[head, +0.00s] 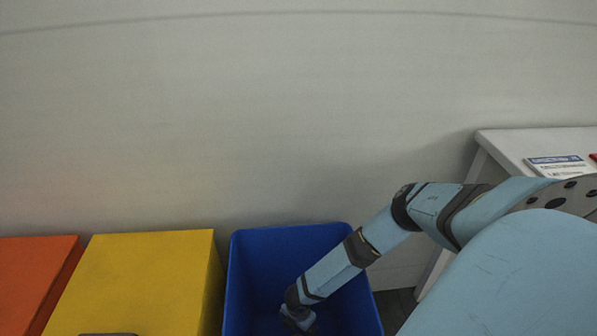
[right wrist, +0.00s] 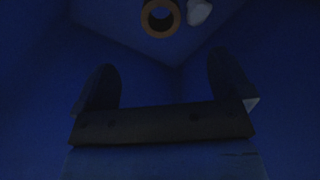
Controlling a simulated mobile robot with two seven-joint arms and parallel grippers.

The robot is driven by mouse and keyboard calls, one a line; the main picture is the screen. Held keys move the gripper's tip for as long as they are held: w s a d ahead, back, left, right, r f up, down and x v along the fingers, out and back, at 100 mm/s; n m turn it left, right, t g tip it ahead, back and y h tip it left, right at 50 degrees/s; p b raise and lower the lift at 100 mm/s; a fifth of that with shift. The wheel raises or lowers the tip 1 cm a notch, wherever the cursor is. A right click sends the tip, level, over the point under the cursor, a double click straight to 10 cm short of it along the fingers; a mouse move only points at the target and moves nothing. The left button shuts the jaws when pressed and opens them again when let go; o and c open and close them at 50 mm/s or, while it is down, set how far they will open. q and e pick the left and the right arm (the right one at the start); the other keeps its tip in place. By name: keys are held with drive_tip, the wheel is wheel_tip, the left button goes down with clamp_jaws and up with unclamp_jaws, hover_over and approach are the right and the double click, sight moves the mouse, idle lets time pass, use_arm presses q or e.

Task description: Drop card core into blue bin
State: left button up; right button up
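The blue bin (head: 240,290) stands open at the bottom centre of the head view. My right arm reaches down into it, and its wrist end shows inside, with the fingers out of sight there. In the right wrist view, my right gripper (right wrist: 165,82) has its two fingers wide apart with nothing between them. Blue bin walls (right wrist: 40,90) surround it. A brown ring-shaped card core (right wrist: 160,31) lies in the bin beyond the fingertips, apart from them. The head view does not show the core. My left gripper is not in view.
A crumpled-looking white piece (right wrist: 199,11) lies beside the core in the bin. A yellow box (head: 140,275) and an orange box (head: 35,275) stand left of the bin. A pale table (head: 510,145) with a labelled card (head: 557,166) is at right. A plain wall is behind.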

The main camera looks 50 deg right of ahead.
drive_tip(key=shift+r, duration=0.1)
use_arm(q)
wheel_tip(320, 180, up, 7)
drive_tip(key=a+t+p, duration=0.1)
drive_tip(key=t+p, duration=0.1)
drive_tip(key=p, duration=0.4)
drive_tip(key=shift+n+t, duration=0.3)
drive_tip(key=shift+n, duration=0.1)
use_arm(e)
wheel_tip(320, 180, up, 14)
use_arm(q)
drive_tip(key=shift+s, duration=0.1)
use_arm(e)
drive_tip(key=shift+f, duration=0.2)
drive_tip(key=shift+r, duration=0.1)
